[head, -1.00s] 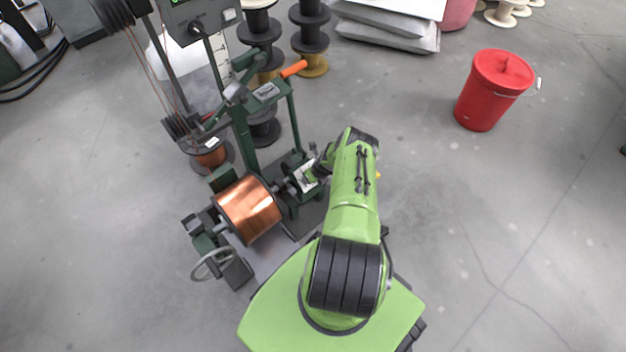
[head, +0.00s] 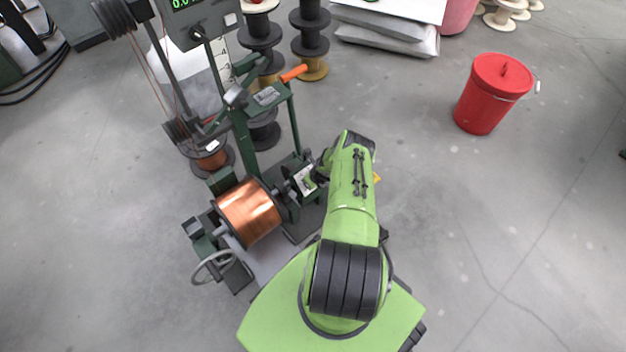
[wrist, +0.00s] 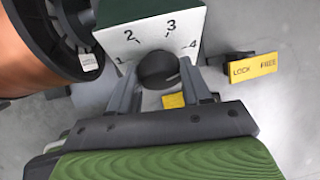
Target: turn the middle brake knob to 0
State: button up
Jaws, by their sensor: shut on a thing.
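In the wrist view a dark round knob (wrist: 157,68) sits on a white dial face (wrist: 150,38) marked 1, 2, 3 and 4. A pale pointer line on the knob lies toward its right side, near the 4. No 0 mark can be seen. My gripper (wrist: 159,74) has one grey finger on each side of the knob and is shut on it. In the head view the dial box (head: 305,180) shows beside the copper spool (head: 248,212), with my arm's end against it. Which brake knob this is cannot be told from the wrist view alone.
A yellow LOCK/FREE plate (wrist: 252,64) with a dark lever is right of the dial. A dark spool flange (wrist: 58,35) is close on the left. The winding machine has an orange handle (head: 294,73). A red bucket (head: 493,92) stands on open floor at right.

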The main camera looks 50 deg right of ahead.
jog(key=n+h, duration=0.2)
jog(key=n, duration=0.1)
jog(key=shift+n, duration=0.3)
jog(key=n+h, duration=0.1)
jog(key=n, duration=0.1)
jog(key=n+t, duration=0.1)
jog(key=shift+s+a+f+n+h, duration=0.1)
jog(key=shift+a+n+h, duration=0.05)
jog(key=shift+n+h, duration=0.25)
jog(key=n+t+h, duration=0.1)
jog(key=n+t, duration=0.1)
jog(key=n, duration=0.2)
jog(key=shift+f, duration=0.1)
jog(key=n+t+h, duration=0.1)
jog(key=n+t, duration=0.1)
jog(key=n, duration=0.3)
jog(key=shift+s, duration=0.1)
jog(key=o, duration=0.7)
jog(key=shift+o, duration=0.3)
